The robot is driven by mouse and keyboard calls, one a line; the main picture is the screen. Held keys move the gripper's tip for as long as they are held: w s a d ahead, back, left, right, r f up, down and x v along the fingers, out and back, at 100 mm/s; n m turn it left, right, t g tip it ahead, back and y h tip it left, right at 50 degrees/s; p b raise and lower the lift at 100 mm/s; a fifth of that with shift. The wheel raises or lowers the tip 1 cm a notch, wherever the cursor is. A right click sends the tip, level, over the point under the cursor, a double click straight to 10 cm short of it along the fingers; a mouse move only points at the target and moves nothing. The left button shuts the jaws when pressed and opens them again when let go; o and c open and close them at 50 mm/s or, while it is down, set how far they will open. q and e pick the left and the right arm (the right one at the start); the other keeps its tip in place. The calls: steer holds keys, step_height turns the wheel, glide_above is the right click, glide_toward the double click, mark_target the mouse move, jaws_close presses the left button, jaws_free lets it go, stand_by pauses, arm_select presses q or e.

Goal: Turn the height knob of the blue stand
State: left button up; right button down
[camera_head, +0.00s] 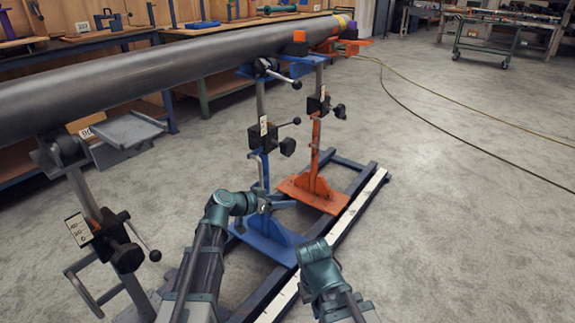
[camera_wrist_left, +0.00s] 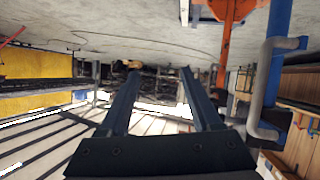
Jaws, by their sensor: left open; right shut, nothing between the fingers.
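The blue stand (camera_head: 265,235) stands mid-view under the pipe, with its blue base on the floor. A black block with a round black knob (camera_head: 287,146) and a lever sits on its post. A grey bent handle hangs below the block; it also shows beside the blue post (camera_wrist_left: 276,75) in the left wrist view, which looks upside down. My left gripper (camera_head: 280,204) is open and empty, low beside the post and below the knob. Its fingers (camera_wrist_left: 160,85) are spread with nothing between them. My right gripper (camera_head: 314,252) is lower, near the rail, apart from the stand; its fingertips are hard to see.
A long grey pipe (camera_head: 170,85) runs overhead across the stands. An orange stand (camera_head: 317,185) is close behind the blue one. A grey stand (camera_head: 105,235) is at left. A dark floor frame with a white rail (camera_head: 345,225) lies underneath.

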mark_target(293, 140)
arm_select(q)
steer(key=w+a+r+t, duration=0.55)
steer(key=w+r, duration=0.35)
steer(key=w, duration=0.2)
steer(key=shift+t, duration=0.45)
steer(key=x, duration=0.9)
steer(key=d+x, duration=0.1)
steer(key=x, duration=0.4)
steer(key=shift+s+r, duration=0.25)
jaws_close()
